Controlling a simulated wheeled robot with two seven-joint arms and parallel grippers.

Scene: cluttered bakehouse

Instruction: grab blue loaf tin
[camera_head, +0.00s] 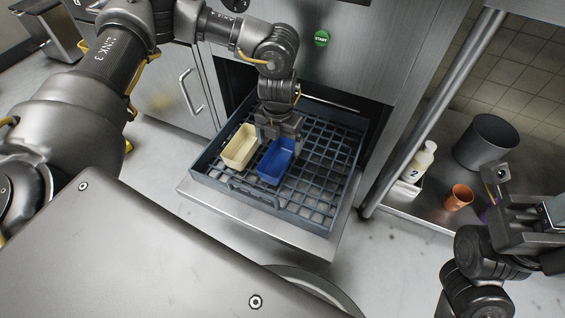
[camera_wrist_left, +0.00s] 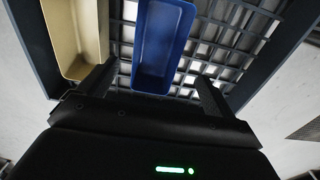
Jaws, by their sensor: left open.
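The blue loaf tin (camera_head: 275,163) sits in a dark grid-bottomed rack (camera_head: 315,205), to the right of a cream loaf tin (camera_head: 240,147). My left gripper (camera_head: 278,136) is open over the far end of the blue tin, pointing down, and hides part of that end. In the left wrist view the blue tin (camera_wrist_left: 163,45) lies ahead between the two spread fingers, and nothing is clamped. The cream tin (camera_wrist_left: 75,40) is beside the left finger there. My right gripper (camera_head: 505,212) is at the right, away from the rack; its jaw opening is unclear.
The rack rests on a pulled-out metal shelf in an open cabinet with a green start button (camera_head: 321,38). A lower shelf at right holds a grey pot (camera_head: 487,140), an orange cup (camera_head: 458,197) and a white bottle (camera_head: 420,161). The rack's right side is empty.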

